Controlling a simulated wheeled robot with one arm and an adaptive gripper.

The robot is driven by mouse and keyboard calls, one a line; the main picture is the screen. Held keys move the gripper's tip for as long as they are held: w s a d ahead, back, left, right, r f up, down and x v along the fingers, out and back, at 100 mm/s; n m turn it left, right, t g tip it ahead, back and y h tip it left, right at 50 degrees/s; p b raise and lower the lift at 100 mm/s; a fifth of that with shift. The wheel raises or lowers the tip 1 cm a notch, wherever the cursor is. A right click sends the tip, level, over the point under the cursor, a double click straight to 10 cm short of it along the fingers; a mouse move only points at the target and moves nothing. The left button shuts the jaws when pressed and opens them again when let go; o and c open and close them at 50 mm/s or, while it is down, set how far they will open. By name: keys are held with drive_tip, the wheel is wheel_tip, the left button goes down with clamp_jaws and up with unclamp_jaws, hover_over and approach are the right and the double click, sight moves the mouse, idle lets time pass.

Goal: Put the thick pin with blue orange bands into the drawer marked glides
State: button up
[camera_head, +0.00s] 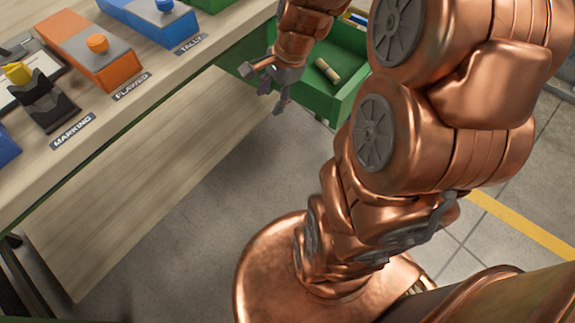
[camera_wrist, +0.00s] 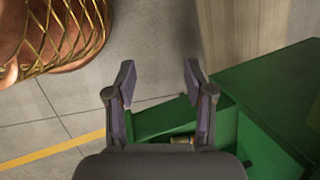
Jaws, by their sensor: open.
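A green drawer (camera_head: 347,108) is pulled open below the bench in the head view, and part of it shows in the wrist view (camera_wrist: 160,121). No glides label on it can be read. A pale wooden pin (camera_head: 327,71) lies on the drawer's floor; its band colours are too small to tell. In the wrist view a small part of a pin (camera_wrist: 181,139) shows behind my gripper's right finger. My gripper (camera_head: 266,88) is open and empty, just left of the drawer and apart from the pin.
The bench top holds an orange box (camera_head: 85,45) at the flawed label, a blue box (camera_head: 160,22) at the tally label, and a black stand (camera_head: 45,103) with a yellow piece at the marking label. A wooden lower shelf (camera_head: 160,170) lies below.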

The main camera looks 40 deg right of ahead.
drive_tip(key=s+a+r+n+g+h, duration=0.1)
drive_tip(key=s+a+n, duration=0.3)
drive_tip(key=s+n, duration=0.4)
drive_tip(key=s+a+r+n+g+h, duration=0.1)
drive_tip(key=s+a+n+g, duration=0.2)
drive_tip(key=s+n, duration=0.6)
drive_tip(key=shift+s+a+g+h, duration=0.3)
drive_tip(key=shift+s+a+h, duration=0.1)
drive_tip(key=shift+s+a, duration=0.6)
drive_tip(key=shift+w+r, duration=0.1)
drive_tip(key=shift+w, duration=0.15)
wheel_tip(320, 180, up, 24)
drive_tip(key=s+p, duration=0.1)
drive_tip(key=p, duration=2.1)
drive_tip(key=shift+s, duration=0.25)
drive_tip(key=shift+f, duration=0.2)
drive_tip(key=shift+c, duration=0.2)
